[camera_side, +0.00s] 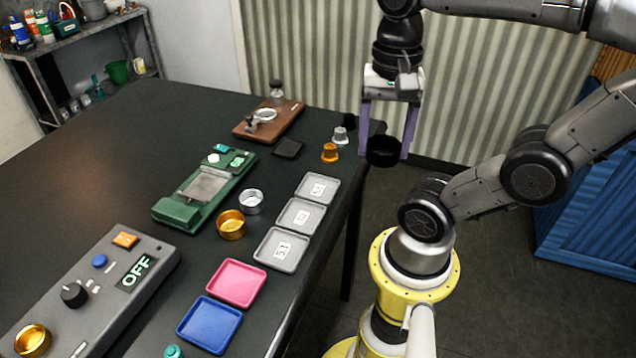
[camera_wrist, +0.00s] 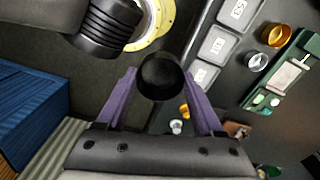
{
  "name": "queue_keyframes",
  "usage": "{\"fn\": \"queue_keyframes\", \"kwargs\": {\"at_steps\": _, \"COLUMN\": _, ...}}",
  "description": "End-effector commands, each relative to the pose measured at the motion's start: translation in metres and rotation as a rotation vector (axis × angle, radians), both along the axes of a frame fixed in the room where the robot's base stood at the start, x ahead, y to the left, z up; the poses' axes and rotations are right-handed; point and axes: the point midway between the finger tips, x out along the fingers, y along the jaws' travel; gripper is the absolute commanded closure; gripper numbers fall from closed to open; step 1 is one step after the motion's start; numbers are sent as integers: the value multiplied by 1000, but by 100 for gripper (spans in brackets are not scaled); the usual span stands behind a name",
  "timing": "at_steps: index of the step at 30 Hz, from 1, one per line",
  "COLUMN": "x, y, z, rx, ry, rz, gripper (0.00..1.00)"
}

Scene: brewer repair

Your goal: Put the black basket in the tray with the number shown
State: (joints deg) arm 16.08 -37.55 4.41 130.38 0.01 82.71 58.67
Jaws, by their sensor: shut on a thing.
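My gripper (camera_side: 385,154) has purple fingers and is shut on the black basket (camera_side: 383,149). It holds the basket in the air, past the right edge of the table near the far corner. In the wrist view the round black basket (camera_wrist: 160,76) sits between the fingertips. Three grey trays stand in a row along the table's right edge: a far tray (camera_side: 329,184), a middle tray (camera_side: 313,209) and a near tray (camera_side: 292,262). Each bears a white number label; the digits are hard to read.
Gold (camera_side: 231,225) and silver (camera_side: 251,201) baskets stand between scale and trays. Pink (camera_side: 236,283) and blue (camera_side: 210,324) trays lie nearer. A control panel (camera_side: 100,290) reads OFF.

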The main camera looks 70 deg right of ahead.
Motion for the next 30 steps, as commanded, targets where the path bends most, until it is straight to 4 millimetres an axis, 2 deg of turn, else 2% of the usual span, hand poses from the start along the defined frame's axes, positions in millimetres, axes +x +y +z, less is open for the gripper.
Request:
{"fn": "queue_keyframes", "kwargs": {"at_steps": 12, "x": 85, "y": -25, "z": -41, "rx": 3, "ry": 9, "rz": 0, "gripper": 94}}
{"fn": "queue_keyframes", "kwargs": {"at_steps": 15, "x": 98, "y": -28, "z": -61, "rx": 3, "ry": 9, "rz": 0, "gripper": 94}}
{"fn": "queue_keyframes", "kwargs": {"at_steps": 21, "x": 117, "y": -34, "z": -84, "rx": 1, "ry": 4, "rz": 1, "gripper": 94}}
{"fn": "queue_keyframes", "kwargs": {"at_steps": 26, "x": 124, "y": -36, "z": -92, "rx": 1, "ry": 3, "rz": 1, "gripper": 94}}
{"fn": "queue_keyframes", "kwargs": {"at_steps": 30, "x": 128, "y": -37, "z": -111, "rx": 1, "ry": 7, "rz": 1, "gripper": 94}}
